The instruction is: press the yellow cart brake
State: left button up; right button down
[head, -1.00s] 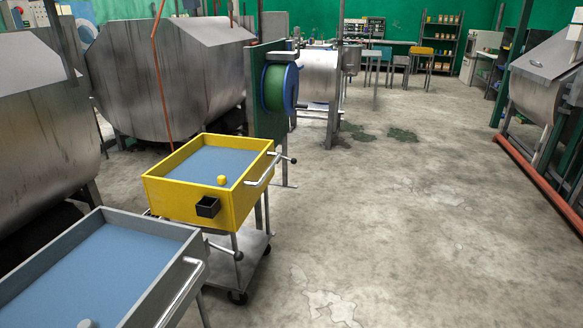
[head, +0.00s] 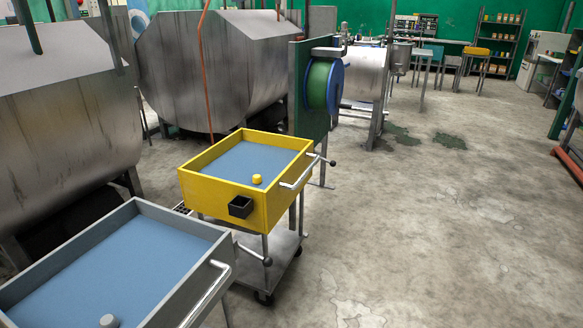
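The yellow cart (head: 211,198) stands left of centre, with a blue-lined tray and a small yellow knob (head: 257,179) inside it. A black box (head: 240,206) is fixed to its near side. A silver handle bar (head: 299,172) is on its right side. A rod with a dark round end (head: 332,162) sticks out at the far right corner. I cannot tell which of these parts is the brake. Neither of my grippers is in view.
A grey cart (head: 205,225) with a blue-lined tray stands close at lower left, just before the yellow cart. Large metal drums (head: 190,75) stand behind. A green hose reel (head: 322,86) is beyond the yellow cart. The concrete floor to the right is free.

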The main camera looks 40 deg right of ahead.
aim_at(333, 163)
jog(key=i+l+u, duration=0.25)
jog(key=l, duration=0.55)
jog(key=i+l+u, duration=0.1)
jog(key=l+u, duration=0.2)
jog(key=l, duration=0.5)
jog(key=l+u, duration=0.25)
jog(key=l, duration=0.55)
jog(key=l+u, duration=0.1)
jog(key=l, duration=2.85)
